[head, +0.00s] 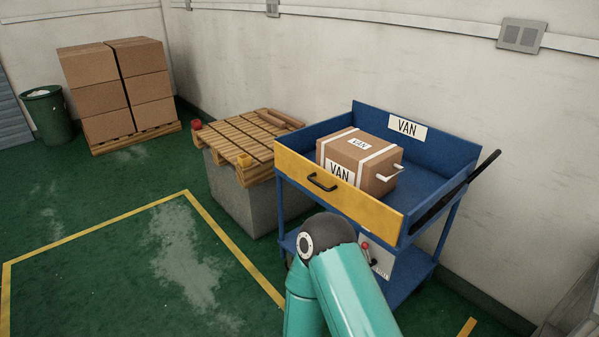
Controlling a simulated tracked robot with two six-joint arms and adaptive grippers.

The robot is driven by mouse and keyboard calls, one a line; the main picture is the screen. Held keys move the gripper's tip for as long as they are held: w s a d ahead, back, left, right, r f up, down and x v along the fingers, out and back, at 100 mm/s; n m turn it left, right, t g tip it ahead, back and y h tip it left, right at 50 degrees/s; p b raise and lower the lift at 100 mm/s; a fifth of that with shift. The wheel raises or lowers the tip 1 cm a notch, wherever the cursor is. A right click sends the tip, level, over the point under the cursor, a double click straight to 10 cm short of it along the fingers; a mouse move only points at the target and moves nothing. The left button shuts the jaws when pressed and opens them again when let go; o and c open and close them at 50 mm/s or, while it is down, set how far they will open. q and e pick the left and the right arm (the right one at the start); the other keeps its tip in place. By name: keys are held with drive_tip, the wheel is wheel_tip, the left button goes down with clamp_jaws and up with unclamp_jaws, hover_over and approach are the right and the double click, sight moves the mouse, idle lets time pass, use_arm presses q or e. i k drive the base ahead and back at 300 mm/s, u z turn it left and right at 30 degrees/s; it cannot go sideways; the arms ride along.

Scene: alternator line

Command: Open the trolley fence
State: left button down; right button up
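The blue trolley (464,150) stands against the wall at the right of the head view. Its yellow front fence (376,212) is upright and closes the near side of the top tray. A dark handle (322,182) is on the fence's left part. A red-knobbed lever (365,246) sits on a pale plate below the fence, partly hidden by my teal arm. Neither of my grippers is in view, so their states do not show.
A cardboard box (384,160) marked VAN sits in the tray behind the fence. A wooden pallet (238,147) lies on a grey block left of the trolley. Stacked cartons (108,90) and a green bin (48,117) stand farther back. The green floor at left is clear.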

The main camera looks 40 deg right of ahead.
sight(373, 216)
drive_tip(key=z, duration=0.4)
drive_tip(key=i, duration=1)
drive_tip(key=z, duration=0.75)
drive_tip(key=k, duration=0.8)
drive_tip(key=z, duration=0.25)
drive_tip(key=i, duration=0.85)
drive_tip(key=u, duration=0.1)
